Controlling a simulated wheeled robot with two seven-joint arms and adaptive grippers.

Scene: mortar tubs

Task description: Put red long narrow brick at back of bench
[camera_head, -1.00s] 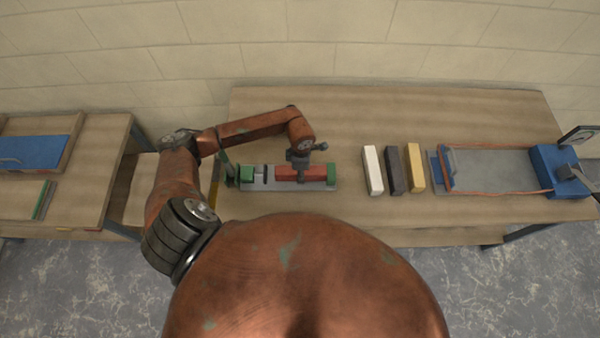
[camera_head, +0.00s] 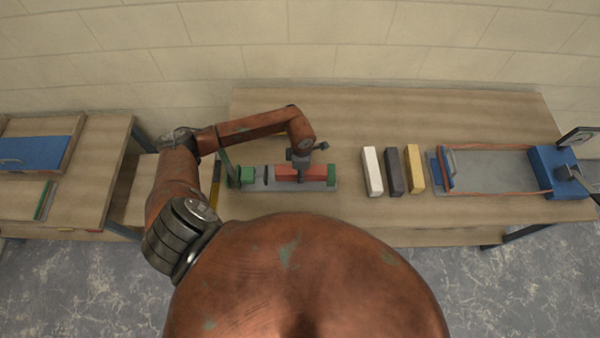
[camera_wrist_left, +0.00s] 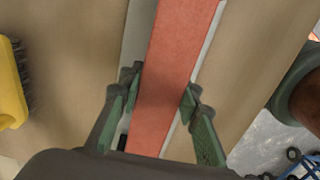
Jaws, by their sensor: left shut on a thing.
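The red long narrow brick (camera_head: 290,171) lies in a grey vise-like holder (camera_head: 262,185) with green end blocks, on the bench (camera_head: 370,112). My left gripper (camera_head: 302,176) is over the brick with its fingers on either side of it. In the left wrist view the red brick (camera_wrist_left: 176,70) runs between the two green fingers of my left gripper (camera_wrist_left: 162,100), which is shut on it. The brick still appears low in the holder; any gap beneath it cannot be told. My right gripper is not in view.
White (camera_head: 372,171), dark grey (camera_head: 393,172) and yellow (camera_head: 414,169) bricks stand to the right of the holder. A grey tray-like fixture with a blue block (camera_head: 558,172) is farther right. The back strip of the bench is clear. A yellow brush (camera_wrist_left: 12,85) shows in the wrist view.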

